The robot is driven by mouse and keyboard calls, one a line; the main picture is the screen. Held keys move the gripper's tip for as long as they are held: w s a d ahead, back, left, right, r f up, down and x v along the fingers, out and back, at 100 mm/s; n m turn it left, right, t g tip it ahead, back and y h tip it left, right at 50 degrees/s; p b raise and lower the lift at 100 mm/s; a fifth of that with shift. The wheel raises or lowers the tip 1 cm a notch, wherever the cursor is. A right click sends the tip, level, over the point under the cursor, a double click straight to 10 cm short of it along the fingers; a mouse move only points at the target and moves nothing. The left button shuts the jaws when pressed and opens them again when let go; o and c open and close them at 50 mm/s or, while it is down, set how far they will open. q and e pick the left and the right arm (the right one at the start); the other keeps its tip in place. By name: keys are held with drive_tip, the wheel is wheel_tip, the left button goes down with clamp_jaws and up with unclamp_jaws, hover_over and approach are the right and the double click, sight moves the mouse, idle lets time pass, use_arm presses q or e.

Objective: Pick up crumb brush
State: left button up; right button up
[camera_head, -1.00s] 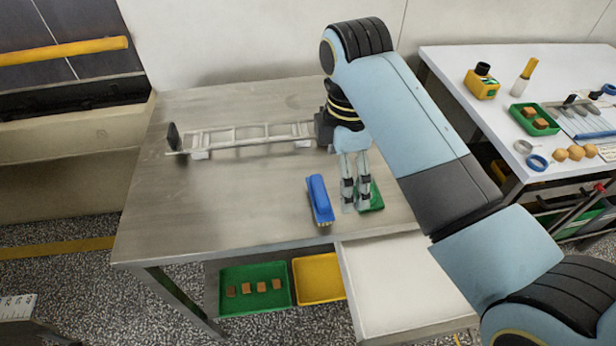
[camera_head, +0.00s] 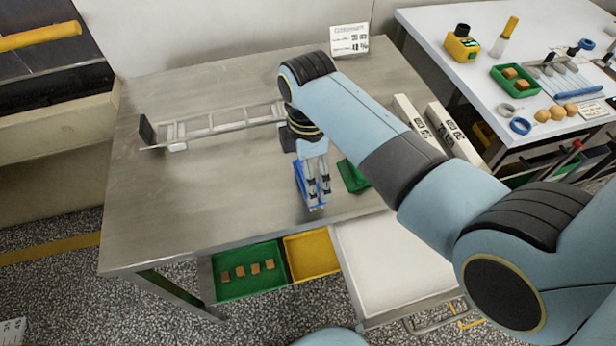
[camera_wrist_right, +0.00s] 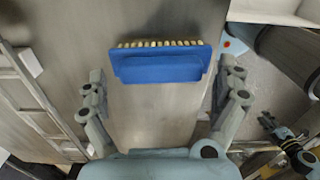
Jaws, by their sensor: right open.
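The crumb brush is a blue block with pale bristles along one side. In the head view the brush (camera_head: 299,184) lies on the steel table (camera_head: 210,215) near its front edge, partly hidden behind my right gripper (camera_head: 318,188). In the right wrist view the brush (camera_wrist_right: 160,63) lies crosswise beyond the fingertips of my right gripper (camera_wrist_right: 160,95). Its width roughly spans the gap between the two fingers. The right gripper is open and empty, pointing down over the brush.
A green tray (camera_head: 352,178) sits just right of the brush. A metal ladder-like frame (camera_head: 215,122) lies at the back left of the table. Below the front edge are a green tray of brown pieces (camera_head: 240,287), a yellow tray (camera_head: 308,256) and a white surface (camera_head: 390,265).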

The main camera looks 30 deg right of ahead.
drive_tip(key=shift+f, duration=0.65)
drive_tip(key=c, duration=1)
drive_tip(key=shift+c, duration=0.2)
